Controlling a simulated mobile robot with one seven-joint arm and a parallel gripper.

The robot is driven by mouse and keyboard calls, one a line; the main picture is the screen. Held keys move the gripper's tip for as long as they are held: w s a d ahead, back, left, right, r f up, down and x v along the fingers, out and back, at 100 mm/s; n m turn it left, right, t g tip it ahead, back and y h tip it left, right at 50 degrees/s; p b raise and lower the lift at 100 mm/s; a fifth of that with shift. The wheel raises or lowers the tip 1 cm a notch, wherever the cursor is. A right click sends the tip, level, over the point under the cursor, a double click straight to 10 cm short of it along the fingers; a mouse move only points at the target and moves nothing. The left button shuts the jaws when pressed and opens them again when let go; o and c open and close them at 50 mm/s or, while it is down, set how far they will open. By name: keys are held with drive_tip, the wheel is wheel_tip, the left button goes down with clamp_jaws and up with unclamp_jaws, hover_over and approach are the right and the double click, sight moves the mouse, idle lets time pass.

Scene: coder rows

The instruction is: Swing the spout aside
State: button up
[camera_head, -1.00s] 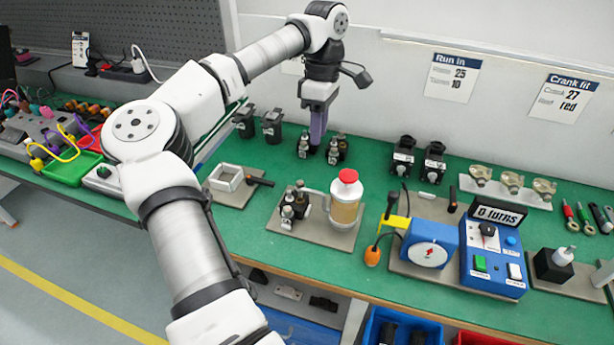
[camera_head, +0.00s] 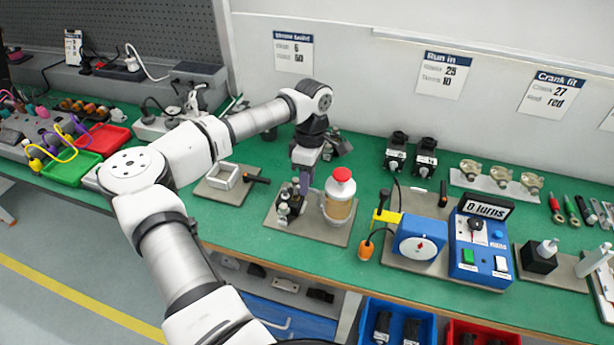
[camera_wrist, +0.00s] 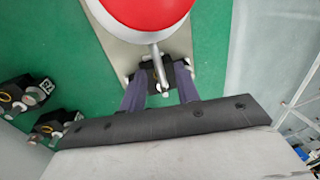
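The bottle (camera_head: 339,203), with a red cap and amber contents, stands on a grey plate (camera_head: 322,238) in the head view. Its red cap (camera_wrist: 148,8) fills the top of the wrist view. The spout (camera_wrist: 158,66) is a thin grey tube running from under the cap toward a dark fixture. In the head view my gripper mostly hides it. My gripper (camera_head: 303,183) points down just left of the bottle. In the wrist view its two purple fingers (camera_wrist: 160,84) are apart, with the spout's end between them. Contact with either finger cannot be told.
A small black and silver fixture (camera_head: 288,206) stands on the plate left of the bottle. A blue unit with a dial (camera_head: 420,238) and a blue control box (camera_head: 480,250) stand to the right. A white square frame (camera_head: 223,177) lies to the left. Black parts (camera_head: 397,150) stand behind.

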drive_tip(key=shift+c, duration=0.3)
clamp_jaws()
drive_tip(key=w+d+m+t+y+b, duration=0.1)
drive_tip(key=w+d+m+b, duration=0.3)
drive_tip(key=d+m, duration=0.6)
drive_tip(key=shift+w+d+m+t+b, duration=0.35)
drive_tip(key=shift+m+t+b, duration=0.4)
drive_tip(key=shift+m, duration=3.25)
drive_tip(key=shift+d, duration=0.1)
